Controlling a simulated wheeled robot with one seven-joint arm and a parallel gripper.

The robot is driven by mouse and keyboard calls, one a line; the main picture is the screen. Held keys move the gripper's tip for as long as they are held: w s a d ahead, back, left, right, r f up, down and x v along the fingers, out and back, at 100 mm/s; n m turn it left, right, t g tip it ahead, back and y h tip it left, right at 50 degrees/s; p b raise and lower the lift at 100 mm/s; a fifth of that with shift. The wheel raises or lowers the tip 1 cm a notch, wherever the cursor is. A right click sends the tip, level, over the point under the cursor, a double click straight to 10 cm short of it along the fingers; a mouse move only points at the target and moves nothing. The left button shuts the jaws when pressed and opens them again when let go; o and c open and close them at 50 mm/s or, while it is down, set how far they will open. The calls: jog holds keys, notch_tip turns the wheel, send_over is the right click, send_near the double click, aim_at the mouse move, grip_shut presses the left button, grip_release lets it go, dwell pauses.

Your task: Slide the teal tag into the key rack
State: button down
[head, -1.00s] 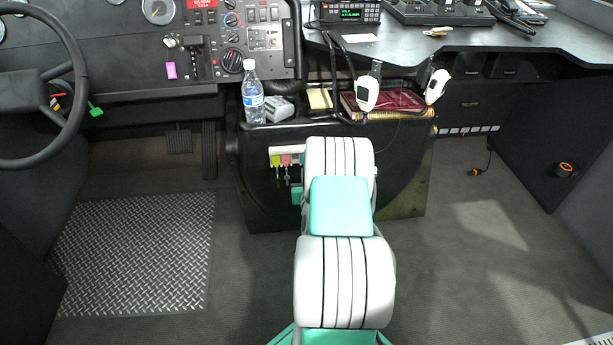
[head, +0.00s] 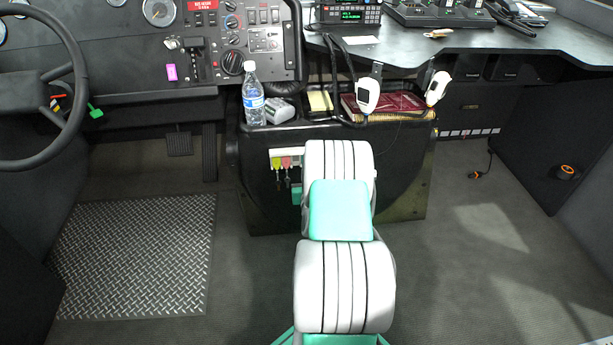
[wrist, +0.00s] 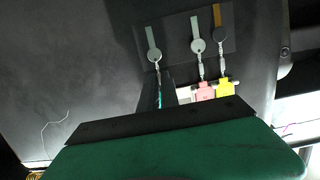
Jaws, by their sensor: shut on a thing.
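The teal tag (wrist: 159,98) shows in the wrist view as a thin teal sliver between the dark jaws of my gripper (wrist: 158,88), which is shut on it. A chain runs from it to a round-headed key (wrist: 154,56). The key rack (head: 274,153) is a pale strip on the front of the dark console; part of it also shows in the wrist view (wrist: 184,94). A yellow tag (wrist: 226,90) and a pink tag (wrist: 204,92) hang there with keys. The teal tag is beside the pink one; its contact with the rack is hidden. My arm hides the jaws in the head view.
The console (head: 262,205) carries a water bottle (head: 252,95), a grey device (head: 279,110) and a red book (head: 400,103). Two white handsets (head: 367,95) with cords hang above its right part. A steering wheel (head: 78,75) is at left. The floor is open on both sides.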

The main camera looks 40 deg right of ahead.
jog(key=shift+f, duration=0.1)
jog(key=c, duration=1.5)
grip_release()
jog(key=shift+f+v, duration=0.15)
jog(key=shift+v, duration=0.55)
jog(key=shift+f+v, duration=0.1)
jog(key=shift+v, duration=0.55)
jog(key=b+v, duration=0.1)
jog(key=v, duration=0.1)
jog(key=f+b+v, duration=0.1)
jog(key=v, duration=0.1)
jog(key=b+v, duration=0.1)
jog(key=v, duration=0.2)
jog(key=shift+s+a+f, duration=0.1)
jog(key=shift+a+f, duration=0.05)
